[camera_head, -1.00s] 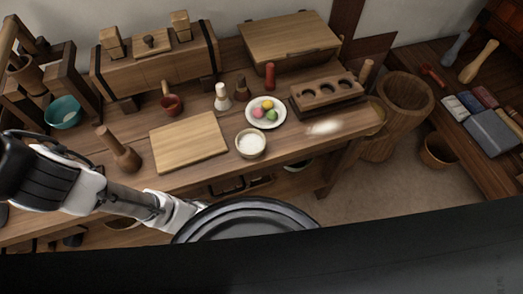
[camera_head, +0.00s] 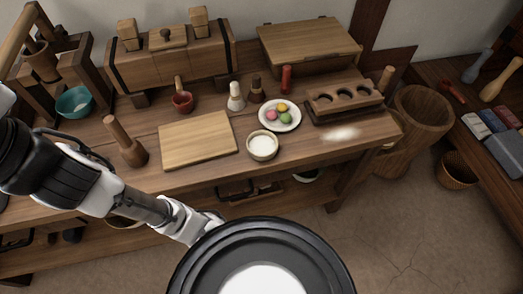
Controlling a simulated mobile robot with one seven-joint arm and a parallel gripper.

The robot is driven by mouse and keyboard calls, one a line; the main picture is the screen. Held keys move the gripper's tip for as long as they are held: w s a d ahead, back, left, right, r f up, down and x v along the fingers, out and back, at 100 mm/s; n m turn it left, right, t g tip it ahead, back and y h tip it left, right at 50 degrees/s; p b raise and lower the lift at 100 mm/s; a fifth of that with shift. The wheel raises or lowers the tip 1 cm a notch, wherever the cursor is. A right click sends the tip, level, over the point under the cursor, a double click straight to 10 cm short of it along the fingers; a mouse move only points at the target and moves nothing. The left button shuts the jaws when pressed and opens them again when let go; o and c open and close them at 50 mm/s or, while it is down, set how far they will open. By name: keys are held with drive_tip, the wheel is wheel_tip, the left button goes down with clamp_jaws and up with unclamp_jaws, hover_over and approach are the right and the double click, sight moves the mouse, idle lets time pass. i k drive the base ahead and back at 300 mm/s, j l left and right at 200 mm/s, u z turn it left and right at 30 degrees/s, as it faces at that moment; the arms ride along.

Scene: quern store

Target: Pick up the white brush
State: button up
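The small white upright piece (camera_head: 236,97), which looks like the white brush, stands on the wooden workbench (camera_head: 300,166). It is behind the right end of the cutting board and left of a small dark brown piece (camera_head: 256,90). My arm reaches in from the left at the front of the bench, well short of the white piece. My gripper is not visible; the arm's end runs out of sight behind a round black part of my own body.
A cutting board (camera_head: 197,140), a bowl of white stuff (camera_head: 262,146), a plate of coloured balls (camera_head: 280,115) and a wooden pestle (camera_head: 126,143) stand nearby. A red piece (camera_head: 286,79) and a holed wooden block (camera_head: 343,101) are farther right. Floor (camera_head: 400,235) is clear at lower right.

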sight(236, 103)
drive_tip(key=u, duration=1.35)
drive_tip(key=k+l+u, duration=0.2)
drive_tip(key=k+l, duration=0.4)
drive_tip(key=i, duration=0.45)
